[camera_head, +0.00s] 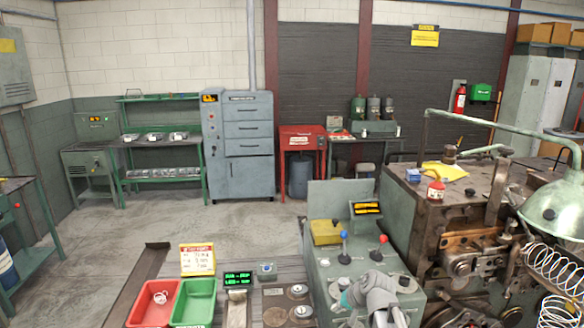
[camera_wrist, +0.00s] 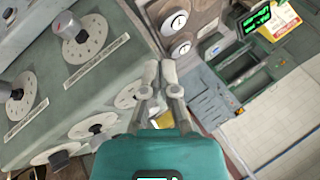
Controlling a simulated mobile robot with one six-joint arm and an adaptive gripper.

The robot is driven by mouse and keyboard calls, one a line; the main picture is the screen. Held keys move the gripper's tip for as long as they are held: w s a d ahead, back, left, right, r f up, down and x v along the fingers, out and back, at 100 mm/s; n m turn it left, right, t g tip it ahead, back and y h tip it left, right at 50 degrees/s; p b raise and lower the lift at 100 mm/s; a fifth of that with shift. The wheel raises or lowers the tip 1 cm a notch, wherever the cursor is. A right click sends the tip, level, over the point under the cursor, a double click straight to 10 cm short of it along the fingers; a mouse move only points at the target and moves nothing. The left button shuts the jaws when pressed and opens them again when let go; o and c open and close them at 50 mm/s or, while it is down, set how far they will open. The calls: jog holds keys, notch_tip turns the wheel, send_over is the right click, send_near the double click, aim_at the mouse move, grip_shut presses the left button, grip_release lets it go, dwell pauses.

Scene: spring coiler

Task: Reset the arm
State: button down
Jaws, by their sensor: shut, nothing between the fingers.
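In the wrist view, my gripper (camera_wrist: 159,66) is shut, its two grey fingers side by side with nothing between them. It is in front of the green control panel (camera_wrist: 40,110) with its round dials. Two white-faced gauges (camera_wrist: 181,48) are just beyond the fingertips. In the head view, my grey and teal arm (camera_head: 374,292) is at the bottom, over the front of the control console (camera_head: 325,262). The gripper's fingers are hard to make out there.
The console carries a blue-knobbed lever (camera_head: 344,236) and a red-knobbed lever (camera_head: 383,240). The coiling machine (camera_head: 440,205) and a green lamp (camera_head: 556,212) stand to the right. A red bin (camera_head: 153,302) and a green bin (camera_head: 195,302) are at left.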

jog(key=s+d+f+n+g+h, duration=0.1)
jog(key=s+g+h, duration=0.1)
jog(key=s, duration=0.4)
jog(key=s+d+f+n+g+h, duration=0.1)
jog(key=s+d+f+g+h, duration=0.1)
jog(key=s, duration=0.4)
jog(key=shift+s+d+f+n+g+h, duration=0.3)
jog(key=shift+s+n+g+h, duration=0.1)
jog(key=shift+g+h, duration=0.15)
